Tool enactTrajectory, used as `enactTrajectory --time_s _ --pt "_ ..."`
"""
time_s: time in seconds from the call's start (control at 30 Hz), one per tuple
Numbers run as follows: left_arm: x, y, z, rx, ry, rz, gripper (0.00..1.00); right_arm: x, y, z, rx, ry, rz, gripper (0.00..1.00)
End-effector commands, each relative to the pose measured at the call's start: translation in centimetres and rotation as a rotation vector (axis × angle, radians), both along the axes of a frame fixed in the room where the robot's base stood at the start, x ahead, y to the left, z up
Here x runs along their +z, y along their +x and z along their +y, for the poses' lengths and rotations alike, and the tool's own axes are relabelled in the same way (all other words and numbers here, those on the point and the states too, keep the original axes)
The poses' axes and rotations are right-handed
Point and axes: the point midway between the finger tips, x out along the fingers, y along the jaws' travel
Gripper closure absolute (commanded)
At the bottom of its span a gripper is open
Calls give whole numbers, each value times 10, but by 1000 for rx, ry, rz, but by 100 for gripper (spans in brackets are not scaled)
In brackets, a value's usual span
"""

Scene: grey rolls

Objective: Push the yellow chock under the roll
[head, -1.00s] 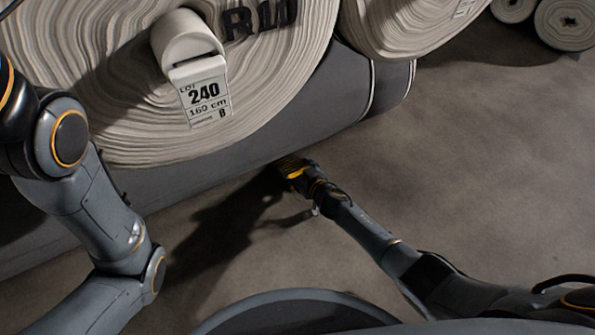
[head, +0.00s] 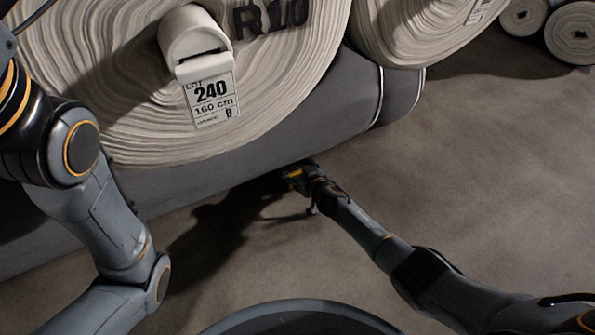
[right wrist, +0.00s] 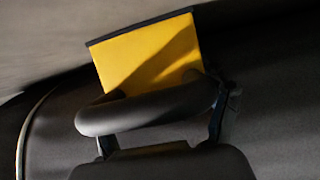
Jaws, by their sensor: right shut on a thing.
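The yellow chock (head: 294,174) sits on the floor at the lower edge of the big roll (head: 270,85), whose end is pale and side is grey. Only a small yellow part of it shows in the head view. In the right wrist view the chock (right wrist: 145,52) shows a yellow face with a dark edge and a thick dark bar in front, apparently its handle. My right gripper (head: 305,181) is low by the roll and shut on the chock at this bar. Whether the chock touches the roll is hidden. My left arm shows at the left; its gripper is out of view.
A tag (head: 209,92) hangs from the roll's core. A second roll (head: 425,30) lies close on the right, and smaller rolls (head: 572,33) lie at the far right. The floor (head: 490,170) on the right is clear.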

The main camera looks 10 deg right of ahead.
Motion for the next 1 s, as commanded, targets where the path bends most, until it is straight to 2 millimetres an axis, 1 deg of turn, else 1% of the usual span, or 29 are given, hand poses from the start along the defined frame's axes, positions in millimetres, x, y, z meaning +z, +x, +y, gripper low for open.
enactTrajectory --time_s 0.03,0.07,0.1,0.17,0.2,0.57,0.73,0.87,1.0 --pt "-2 0 0 0 0 0 60 -2 2 1 0 -1 1 77" --pt "-2 0 0 0 0 0 60 -1 2 1 0 -1 1 23" --pt "-1 0 0 0 0 0 60 -1 2 1 0 -1 2 15" --pt "-1 0 0 0 0 0 60 -1 2 1 0 0 1 3" --pt "-1 0 0 0 0 0 60 -1 2 1 0 0 1 0" --pt "-1 1 1 0 -2 5 60 -2 1 0 -2 -2 3 0" --pt "-1 1 0 0 -1 3 60 3 -3 -5 -3 -5 -4 0" --pt "-1 1 0 0 0 2 60 8 -13 -10 -2 -8 -7 0" --pt "-1 0 0 0 0 1 60 13 -31 -13 1 -2 -1 0"
